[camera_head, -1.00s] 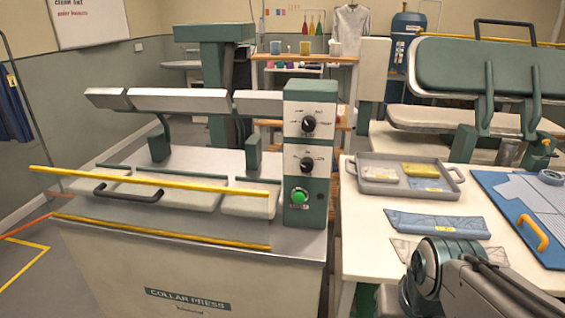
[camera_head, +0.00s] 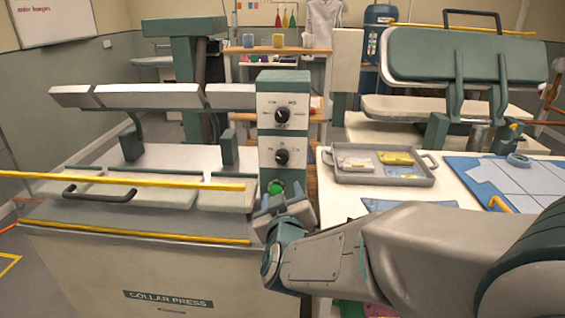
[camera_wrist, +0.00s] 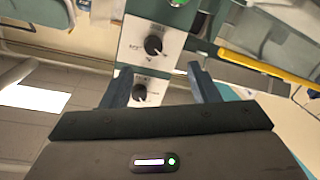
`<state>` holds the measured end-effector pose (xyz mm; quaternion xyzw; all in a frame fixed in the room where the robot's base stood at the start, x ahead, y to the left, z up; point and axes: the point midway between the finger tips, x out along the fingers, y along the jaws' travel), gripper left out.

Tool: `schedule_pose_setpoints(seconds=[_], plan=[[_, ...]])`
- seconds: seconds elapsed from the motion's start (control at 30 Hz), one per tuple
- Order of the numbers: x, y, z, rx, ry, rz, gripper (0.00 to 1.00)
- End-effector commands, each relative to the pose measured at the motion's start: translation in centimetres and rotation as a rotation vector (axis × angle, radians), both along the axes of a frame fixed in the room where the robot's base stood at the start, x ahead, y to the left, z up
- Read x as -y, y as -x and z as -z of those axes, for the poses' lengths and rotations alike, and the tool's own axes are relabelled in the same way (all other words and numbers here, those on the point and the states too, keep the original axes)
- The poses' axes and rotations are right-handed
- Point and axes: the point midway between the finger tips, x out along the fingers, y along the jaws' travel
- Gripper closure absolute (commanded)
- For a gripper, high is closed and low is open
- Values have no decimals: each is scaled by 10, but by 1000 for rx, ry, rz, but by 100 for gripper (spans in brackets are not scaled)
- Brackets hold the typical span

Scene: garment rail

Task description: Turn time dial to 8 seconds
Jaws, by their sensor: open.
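The control box (camera_head: 300,90) of the collar press carries two black dials on white plates. The upper dial (camera_head: 282,115) and lower dial (camera_head: 282,157) have labels too small to read, so I cannot tell which sets time. A green button (camera_head: 275,188) sits below them. My gripper (camera_head: 278,197) is in front of the box at about button height, below both dials. In the wrist view, which shows the box upside down, my gripper (camera_wrist: 160,82) has its fingers apart with nothing between them. The nearer dial (camera_wrist: 153,45) and farther dial (camera_wrist: 139,92) show beyond the fingers, untouched.
The collar press (camera_head: 120,270) with its yellow bars (camera_head: 120,180) stands left of the box. At right, a table holds a grey tray (camera_head: 375,178) with folded packets and a blue board (camera_head: 500,180). My arm spans the table's front.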

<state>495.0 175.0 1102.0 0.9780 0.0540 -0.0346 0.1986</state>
Motion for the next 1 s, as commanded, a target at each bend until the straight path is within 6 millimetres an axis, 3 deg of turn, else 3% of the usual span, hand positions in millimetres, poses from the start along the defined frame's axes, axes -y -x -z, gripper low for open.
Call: schedule_pose_setpoints(seconds=[0.23, 0.37, 0.8, 1.0], plan=[[-3, -1, -8, 90, 54, 56, 45], [-4, -13, -8, 93, 58, 58, 45], [-6, -96, -9, 92, 56, 58, 45], [-7, -124, -9, 91, 56, 57, 45]])
